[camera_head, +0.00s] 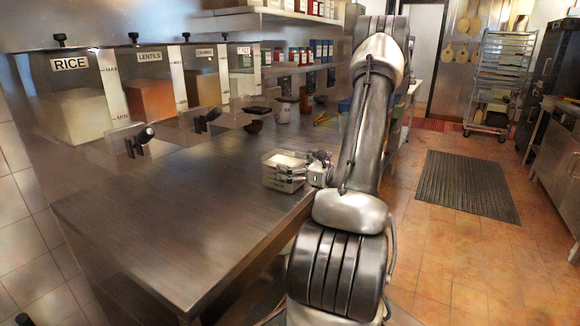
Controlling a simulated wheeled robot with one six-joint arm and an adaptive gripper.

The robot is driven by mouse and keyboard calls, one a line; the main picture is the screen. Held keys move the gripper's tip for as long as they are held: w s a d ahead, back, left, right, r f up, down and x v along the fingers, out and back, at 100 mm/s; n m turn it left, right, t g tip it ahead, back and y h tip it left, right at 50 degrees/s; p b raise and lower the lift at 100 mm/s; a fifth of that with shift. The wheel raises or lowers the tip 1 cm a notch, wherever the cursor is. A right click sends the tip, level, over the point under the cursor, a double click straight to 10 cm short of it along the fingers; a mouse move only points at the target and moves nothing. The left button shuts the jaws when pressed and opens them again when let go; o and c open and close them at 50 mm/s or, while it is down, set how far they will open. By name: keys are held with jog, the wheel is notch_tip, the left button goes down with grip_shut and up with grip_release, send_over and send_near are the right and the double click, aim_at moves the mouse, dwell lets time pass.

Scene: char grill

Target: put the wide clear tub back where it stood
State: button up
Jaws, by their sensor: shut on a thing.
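A wide clear tub (284,161) with pale contents stands at the right edge of the steel counter, left of my arm. My gripper (290,176) is at the tub's near side, with its fingers shut on it. The tub looks upright. I cannot tell whether its base touches the counter or is slightly above it. My arm hides part of the counter behind and to the right.
The steel counter (160,225) is bare at the front. Dispensers labelled RICE (75,105), LENTILS (150,95) and more line its back. A dark bowl (254,127) and jars (283,112) stand farther along. A wheeled rack (497,80) and floor mat (467,185) are right.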

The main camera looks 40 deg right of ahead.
jog(key=o, duration=1.5)
jog(key=shift+f, duration=0.1)
jog(key=shift+o, duration=0.2)
jog(key=shift+s+d, duration=0.15)
jog(key=shift+s, duration=0.2)
jog(key=v, duration=1.1)
jog(key=shift+s, duration=0.15)
